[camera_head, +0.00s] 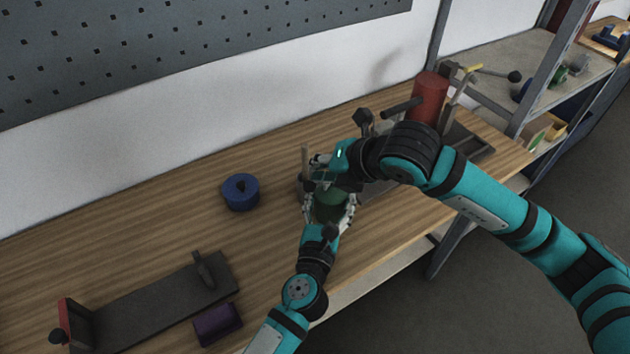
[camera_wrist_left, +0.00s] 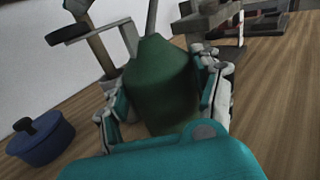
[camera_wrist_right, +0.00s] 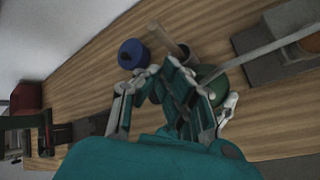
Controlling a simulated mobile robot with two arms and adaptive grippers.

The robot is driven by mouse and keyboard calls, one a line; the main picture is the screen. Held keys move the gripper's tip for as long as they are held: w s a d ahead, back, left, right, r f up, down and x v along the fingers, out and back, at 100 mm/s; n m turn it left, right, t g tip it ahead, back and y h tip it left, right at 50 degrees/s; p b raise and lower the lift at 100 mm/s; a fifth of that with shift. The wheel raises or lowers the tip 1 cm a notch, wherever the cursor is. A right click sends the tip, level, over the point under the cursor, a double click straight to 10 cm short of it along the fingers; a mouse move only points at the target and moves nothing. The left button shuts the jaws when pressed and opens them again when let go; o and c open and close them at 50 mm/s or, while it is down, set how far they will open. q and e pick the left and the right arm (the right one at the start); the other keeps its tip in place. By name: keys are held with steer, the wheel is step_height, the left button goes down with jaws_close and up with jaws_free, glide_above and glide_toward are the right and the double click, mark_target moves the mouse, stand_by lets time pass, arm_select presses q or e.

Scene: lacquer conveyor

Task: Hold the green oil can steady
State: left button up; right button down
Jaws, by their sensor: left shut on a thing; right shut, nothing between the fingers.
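The green oil can (camera_head: 331,203) stands on the wooden bench and looks upright. In the left wrist view the can (camera_wrist_left: 160,85) fills the space between my left gripper's fingers (camera_wrist_left: 165,108), which are shut on its sides. My left gripper (camera_head: 330,214) comes from the front of the bench. My right gripper (camera_head: 317,172) is just above and behind the can, shut and empty. In the right wrist view its fingers (camera_wrist_right: 168,88) partly hide the can (camera_wrist_right: 212,83); I cannot tell whether they touch it. A thin grey rod, perhaps the spout, rises near its top.
A blue lidded pot (camera_head: 240,193) stands left of the can. A brown upright stick (camera_head: 305,160) is close behind it. A red cylinder (camera_head: 430,97) stands back right. A dark plate (camera_head: 150,308) and purple block (camera_head: 218,323) lie front left. Bench between pot and plate is clear.

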steer(key=shift+r, duration=0.4)
steer(key=shift+w+d+r, duration=0.15)
steer(key=shift+d+r, duration=0.05)
steer(key=shift+r, duration=1.05)
steer(key=shift+w+d+r, duration=0.1)
steer(key=shift+d+r, duration=0.05)
steer(key=shift+r, duration=1.1)
arm_select(q)
steer(key=o, duration=1.4)
steer(key=shift+s, duration=0.1)
